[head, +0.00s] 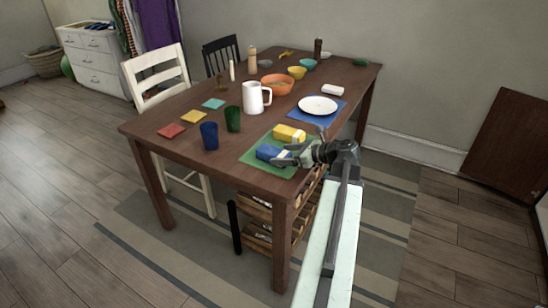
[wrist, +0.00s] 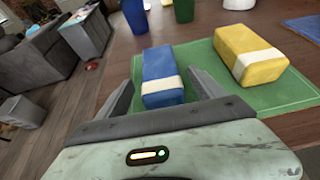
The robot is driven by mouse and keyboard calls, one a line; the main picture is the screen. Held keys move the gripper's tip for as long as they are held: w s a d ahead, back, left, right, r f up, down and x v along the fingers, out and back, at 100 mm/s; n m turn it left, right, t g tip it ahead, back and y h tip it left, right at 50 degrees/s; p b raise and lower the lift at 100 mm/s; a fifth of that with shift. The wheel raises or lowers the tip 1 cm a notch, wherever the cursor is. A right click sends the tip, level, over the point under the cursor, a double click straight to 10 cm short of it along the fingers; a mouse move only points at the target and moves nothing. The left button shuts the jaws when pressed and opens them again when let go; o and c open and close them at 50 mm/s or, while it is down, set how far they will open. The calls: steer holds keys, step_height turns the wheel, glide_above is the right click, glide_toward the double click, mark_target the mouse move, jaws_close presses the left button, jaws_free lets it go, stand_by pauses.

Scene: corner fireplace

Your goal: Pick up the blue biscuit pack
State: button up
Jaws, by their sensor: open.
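The blue biscuit pack (head: 271,153) lies on a green mat (head: 254,157) near the table's right front corner. It has a pale band across it. In the wrist view the blue pack (wrist: 158,66) lies between the two fingers of my gripper (wrist: 158,90), which are open on either side of it. I cannot tell whether either finger touches it. In the head view my gripper (head: 290,155) is at the pack's right end. A yellow pack (head: 289,133) with a pale band lies behind it on the same mat; it also shows in the wrist view (wrist: 250,55).
A blue cup (head: 209,136), a green cup (head: 232,119) and a white pitcher (head: 252,98) stand left of the mat. A white plate (head: 318,105) lies on a blue mat behind. Bowls stand farther back. The table's front edge is close by.

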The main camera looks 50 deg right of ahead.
mark_target(275, 150)
steer(key=b+x, duration=0.2)
steer(key=x, duration=0.3)
steer(key=shift+c, duration=0.4)
steer(key=c, duration=1.5)
steer(key=shift+r, duration=0.15)
steer(key=r+p, duration=0.4)
steer(key=shift+s+d, duration=0.2)
steer(key=shift+d, duration=0.1)
steer(key=s+d, duration=0.6)
steer(key=d, duration=0.1)
steer(key=s+d+p, duration=0.1)
steer(key=s+d, duration=0.2)
steer(key=shift+d+r, duration=0.4)
steer(key=shift+s+d, duration=0.45)
steer(key=shift+s, duration=0.15)
